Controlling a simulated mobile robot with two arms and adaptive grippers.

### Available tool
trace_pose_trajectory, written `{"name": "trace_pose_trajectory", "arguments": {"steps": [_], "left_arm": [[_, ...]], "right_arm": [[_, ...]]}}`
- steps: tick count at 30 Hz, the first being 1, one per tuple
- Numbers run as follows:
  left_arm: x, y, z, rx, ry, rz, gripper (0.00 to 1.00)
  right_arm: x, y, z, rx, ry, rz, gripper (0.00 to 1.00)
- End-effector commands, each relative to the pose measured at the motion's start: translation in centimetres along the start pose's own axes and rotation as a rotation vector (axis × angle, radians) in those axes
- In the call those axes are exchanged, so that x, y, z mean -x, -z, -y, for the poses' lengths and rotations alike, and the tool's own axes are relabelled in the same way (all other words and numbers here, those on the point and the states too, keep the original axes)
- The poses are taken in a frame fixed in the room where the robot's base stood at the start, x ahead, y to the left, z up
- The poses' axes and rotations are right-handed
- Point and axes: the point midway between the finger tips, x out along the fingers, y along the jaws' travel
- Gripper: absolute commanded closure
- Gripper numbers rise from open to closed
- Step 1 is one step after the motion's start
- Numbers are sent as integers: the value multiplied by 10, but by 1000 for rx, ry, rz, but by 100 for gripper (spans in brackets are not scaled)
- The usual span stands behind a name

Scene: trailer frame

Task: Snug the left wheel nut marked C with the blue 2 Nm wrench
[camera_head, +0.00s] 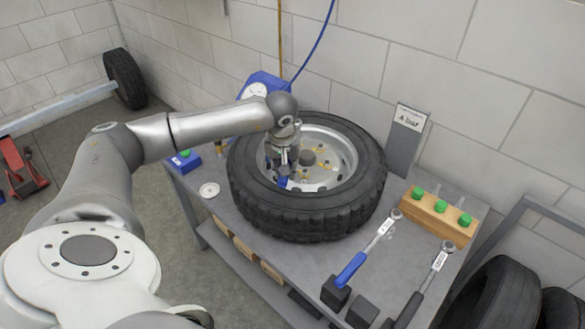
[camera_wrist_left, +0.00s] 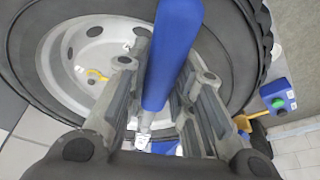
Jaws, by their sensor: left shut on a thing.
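The wheel (camera_head: 300,218) lies flat on the grey table, its rim facing up. My left gripper (camera_head: 283,168) is over the left part of the rim and shut on a blue-handled tool (camera_head: 283,182). In the left wrist view the tool's thick blue handle (camera_wrist_left: 172,55) runs between the fingers, with the rim (camera_wrist_left: 55,65) behind. Yellow parts and small white tags sit on the rim; I cannot read which is C. The tool's working end is not clear. Another blue-handled wrench (camera_head: 350,270) lies tagged at the table's front right; its tag is unreadable. My right gripper is not in view.
A dark-handled wrench (camera_head: 425,285) lies beside it on the right. A wooden block (camera_head: 438,215) with green-topped pieces stands right of the wheel, near a grey sign (camera_head: 405,145). A blue gauge box (camera_head: 265,85) stands behind. A small white dish (camera_head: 209,190) lies at the left edge.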

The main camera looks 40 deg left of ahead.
Motion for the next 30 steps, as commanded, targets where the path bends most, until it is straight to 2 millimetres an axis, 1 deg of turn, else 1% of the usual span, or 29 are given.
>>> {"name": "trace_pose_trajectory", "arguments": {"steps": [1, 4, 16, 27, 30], "left_arm": [[-1, -1, 4, -16, -3, 0, 100], [0, -1, 9, -38, -10, 1, 100], [0, -1, 11, -52, -13, 1, 100], [-2, 2, 38, -171, -45, 0, 100], [-2, 3, 42, -191, -50, 0, 100]], "right_arm": [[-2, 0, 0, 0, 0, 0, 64], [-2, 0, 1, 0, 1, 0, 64], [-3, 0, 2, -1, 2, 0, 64], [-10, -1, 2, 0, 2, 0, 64], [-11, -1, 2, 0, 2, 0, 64]]}}
